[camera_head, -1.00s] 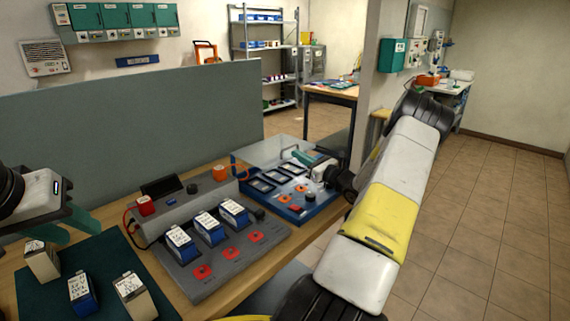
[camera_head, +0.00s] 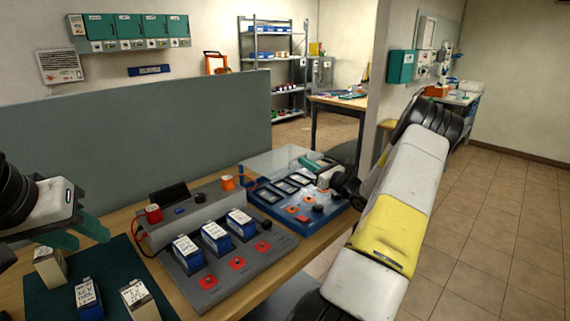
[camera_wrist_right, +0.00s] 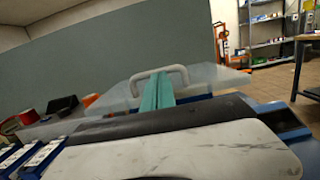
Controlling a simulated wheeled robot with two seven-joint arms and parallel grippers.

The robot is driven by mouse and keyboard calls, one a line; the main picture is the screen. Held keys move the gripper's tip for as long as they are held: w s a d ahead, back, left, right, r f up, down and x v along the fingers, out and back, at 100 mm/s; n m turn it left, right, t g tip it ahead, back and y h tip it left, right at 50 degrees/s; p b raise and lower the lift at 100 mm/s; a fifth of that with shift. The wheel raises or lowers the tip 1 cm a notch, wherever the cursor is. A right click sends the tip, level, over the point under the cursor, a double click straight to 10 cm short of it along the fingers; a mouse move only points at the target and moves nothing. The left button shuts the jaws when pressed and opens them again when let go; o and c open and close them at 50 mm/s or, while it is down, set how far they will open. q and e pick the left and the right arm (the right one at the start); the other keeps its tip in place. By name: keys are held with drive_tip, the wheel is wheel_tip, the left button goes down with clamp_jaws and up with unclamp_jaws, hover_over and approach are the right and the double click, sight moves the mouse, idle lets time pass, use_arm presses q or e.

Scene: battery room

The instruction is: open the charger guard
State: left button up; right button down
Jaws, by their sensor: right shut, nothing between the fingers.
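The charger guard (camera_head: 272,160) is a clear panel at the back of the blue charger (camera_head: 318,222), which has several dark bays and orange-red pads. In the right wrist view the guard (camera_wrist_right: 112,94) shows with a white bar handle (camera_wrist_right: 160,72). My right gripper (camera_head: 312,163) is shut and empty by the guard. In its wrist view its teal fingertips (camera_wrist_right: 163,82) are at the handle, overlapping it in the picture; contact is unclear. How far the guard is tilted is hard to tell. My left gripper (camera_head: 80,236) is open and empty at the left, above the mat.
A grey charger (camera_head: 222,262) with several blue-and-white batteries stands left of the blue one. More batteries stand on the dark green mat (camera_head: 45,290). A grey partition (camera_head: 130,130) rises behind the bench. Open floor lies to the right.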

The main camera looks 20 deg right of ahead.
drive_tip(key=shift+r, duration=0.3)
